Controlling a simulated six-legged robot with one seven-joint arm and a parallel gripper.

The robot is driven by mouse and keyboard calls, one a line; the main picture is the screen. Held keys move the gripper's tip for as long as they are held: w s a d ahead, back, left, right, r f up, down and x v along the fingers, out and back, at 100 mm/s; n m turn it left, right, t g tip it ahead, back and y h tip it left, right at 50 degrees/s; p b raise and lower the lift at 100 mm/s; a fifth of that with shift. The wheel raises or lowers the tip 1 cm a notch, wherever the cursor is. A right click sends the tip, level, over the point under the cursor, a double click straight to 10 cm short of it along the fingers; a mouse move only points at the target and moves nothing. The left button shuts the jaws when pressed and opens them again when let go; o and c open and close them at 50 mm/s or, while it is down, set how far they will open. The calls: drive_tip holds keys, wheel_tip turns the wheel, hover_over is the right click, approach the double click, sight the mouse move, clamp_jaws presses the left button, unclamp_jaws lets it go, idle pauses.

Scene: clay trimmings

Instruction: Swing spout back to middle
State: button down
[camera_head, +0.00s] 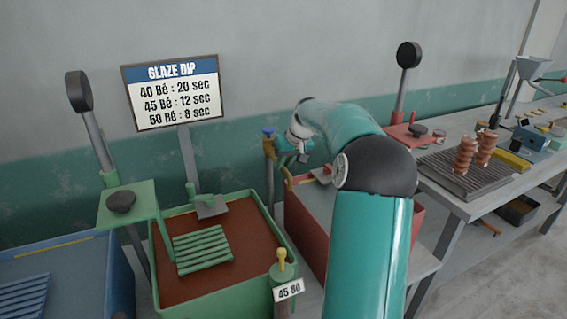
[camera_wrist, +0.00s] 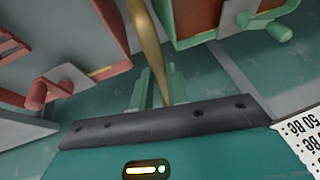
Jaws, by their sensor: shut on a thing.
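The brass spout (camera_wrist: 151,45) runs down the wrist view and ends between the two pale green fingers of my gripper (camera_wrist: 157,88), which is shut on it. The spout's curved end (camera_head: 289,180) shows by the left edge of the red tub. My gripper (camera_head: 292,157) is at the spout, partly hidden by my own arm.
The green tub (camera_head: 165,258) with brown glaze and a ribbed rack stands left of the tap. The red tub (camera_head: 307,228) is on the right, partly behind my arm. A glaze sign (camera_head: 171,92) stands behind. A blue tub (camera_head: 70,270) is far left.

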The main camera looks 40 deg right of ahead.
drive_tip(key=c, duration=1.4)
unclamp_jaws()
drive_tip(key=shift+o, duration=0.2)
drive_tip(key=v, duration=1.3)
drive_tip(key=shift+r, duration=0.4)
drive_tip(key=shift+s, duration=0.2)
